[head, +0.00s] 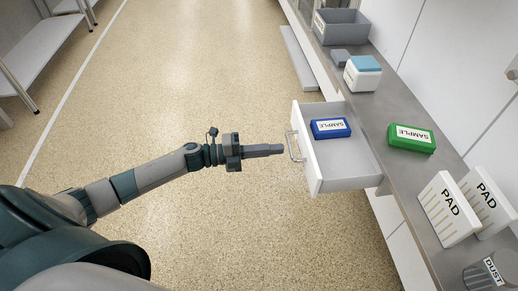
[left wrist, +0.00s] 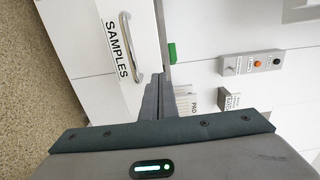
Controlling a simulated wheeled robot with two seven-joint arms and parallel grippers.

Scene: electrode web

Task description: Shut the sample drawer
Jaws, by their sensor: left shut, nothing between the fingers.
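The sample drawer (head: 340,165) is pulled out from the counter, white with a metal bar handle (head: 293,146) on its front. A blue box labelled SAMPLE (head: 330,128) lies inside it. In the left wrist view the drawer front (left wrist: 95,45) carries a SAMPLES label, with the handle (left wrist: 138,50) beside it. My left gripper (head: 282,149) is shut and empty, its fingertips pointing at the drawer front close to the handle. Whether they touch it I cannot tell. The left wrist view shows the closed fingers (left wrist: 152,98). My right gripper is not in view.
On the grey counter (head: 385,105) stand a green SAMPLE box (head: 410,138), two PAD boxes (head: 447,208), a DUST container (head: 488,272), a white and blue box (head: 362,73) and a grey bin (head: 340,25). The floor left of the drawer is clear. White shelving (head: 45,45) stands at far left.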

